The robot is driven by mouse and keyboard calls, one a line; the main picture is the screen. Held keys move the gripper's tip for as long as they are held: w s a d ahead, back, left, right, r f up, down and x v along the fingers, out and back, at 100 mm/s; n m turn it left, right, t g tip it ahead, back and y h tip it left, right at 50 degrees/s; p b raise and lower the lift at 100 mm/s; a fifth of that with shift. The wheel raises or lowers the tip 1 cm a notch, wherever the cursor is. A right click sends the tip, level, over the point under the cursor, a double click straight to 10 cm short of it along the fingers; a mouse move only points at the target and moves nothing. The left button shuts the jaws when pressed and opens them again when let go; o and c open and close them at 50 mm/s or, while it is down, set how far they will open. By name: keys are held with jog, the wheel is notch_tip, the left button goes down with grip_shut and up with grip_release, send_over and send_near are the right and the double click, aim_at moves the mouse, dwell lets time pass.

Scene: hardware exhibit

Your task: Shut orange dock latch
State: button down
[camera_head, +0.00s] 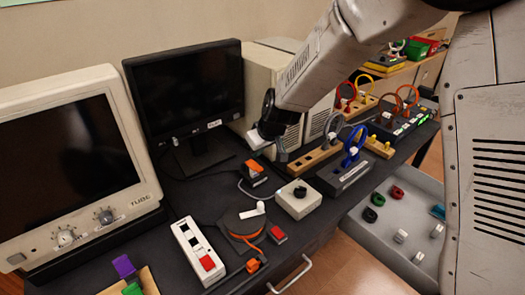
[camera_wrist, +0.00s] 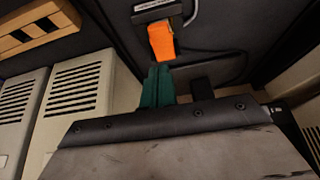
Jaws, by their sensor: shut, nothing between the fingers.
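The orange latch (camera_head: 253,166) is on a small dark dock (camera_head: 254,178) on the black table, in front of the black monitor. In the wrist view the orange latch (camera_wrist: 161,41) juts from the dock's edge (camera_wrist: 157,11) toward my fingers. I cannot tell its exact angle. My gripper (camera_head: 262,138) is above and slightly behind the latch in the head view. In the wrist view my green fingertips (camera_wrist: 158,72) are shut and empty, close to the latch's near end. I cannot tell whether they touch it.
A black monitor (camera_head: 187,90) stands at the left and a beige computer case (camera_head: 268,80) behind my arm. A white box with a black knob (camera_head: 298,198), an orange cable puck (camera_head: 240,225) and a blue-cabled block (camera_head: 345,175) stand nearby. An open drawer (camera_head: 400,215) lies at right.

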jog(key=shift+a, duration=0.4)
jog(key=shift+w+d+r, duration=0.1)
jog(key=shift+r, duration=0.15)
notch_tip(320, 180, up, 3)
jog(key=shift+f, duration=0.15)
jog(key=shift+s+d, duration=0.2)
jog(key=shift+s, duration=0.35)
send_near(258, 168)
notch_tip(258, 168, down, 3)
jog(key=s+d, duration=0.2)
jog(key=shift+s+d, duration=0.15)
